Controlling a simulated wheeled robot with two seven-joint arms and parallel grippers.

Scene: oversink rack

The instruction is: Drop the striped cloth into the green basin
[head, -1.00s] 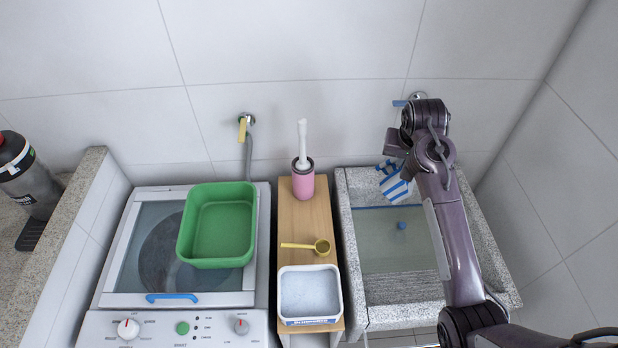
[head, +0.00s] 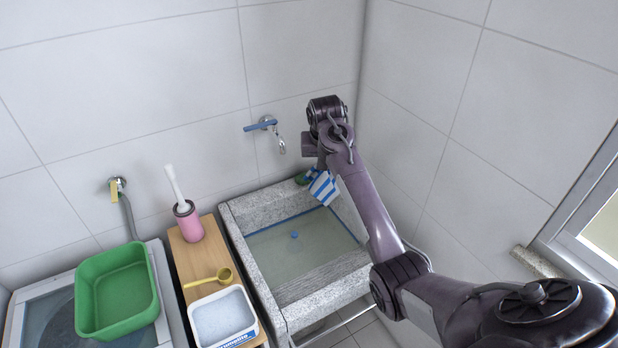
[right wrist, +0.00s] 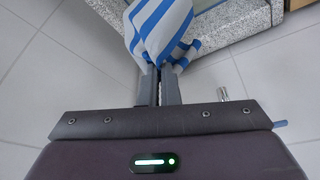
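The blue-and-white striped cloth (head: 322,186) hangs from my right gripper (head: 318,165) above the back right of the stone sink in the head view. In the right wrist view the cloth (right wrist: 160,30) is bunched between the two fingers of the right gripper (right wrist: 159,84), which are shut on it. The green basin (head: 118,292) sits on top of the washing machine at the lower left of the head view, well to the left of the cloth. It looks empty. My left gripper is not in view.
The stone sink (head: 262,203) holds water and a small blue plug (head: 294,235). Between sink and basin, a wooden stand (head: 187,258) carries a pink brush holder (head: 188,222), a yellow scoop (head: 222,275) and a white tub (head: 222,318). A tap (head: 265,125) juts from the back wall.

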